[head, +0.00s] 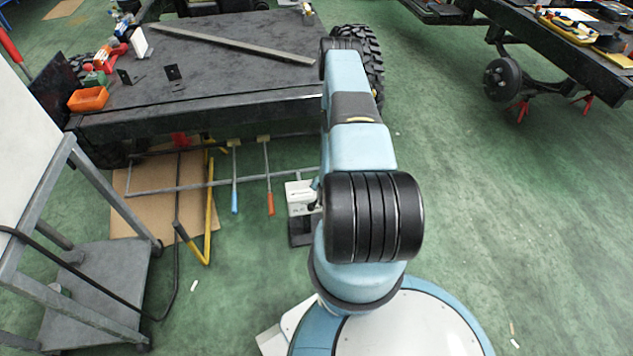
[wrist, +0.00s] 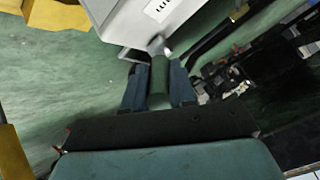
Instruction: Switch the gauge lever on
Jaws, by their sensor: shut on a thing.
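The gauge box is a pale grey box with a dark-marked white label. It stands low beside my arm in the head view (head: 299,196) and fills the top middle of the wrist view (wrist: 125,17). A lever with a short metal stem and a dark green cylindrical grip (wrist: 159,84) comes out of its lower edge in the wrist view. My gripper (wrist: 158,80) has one finger on each side of this grip and is shut on it. In the head view my own arm hides the gripper and most of the lever.
A dark workbench (head: 230,75) with a metal bar and small parts stands behind the box. A grey trolley (head: 100,285) stands at lower left. Green floor on the right is open.

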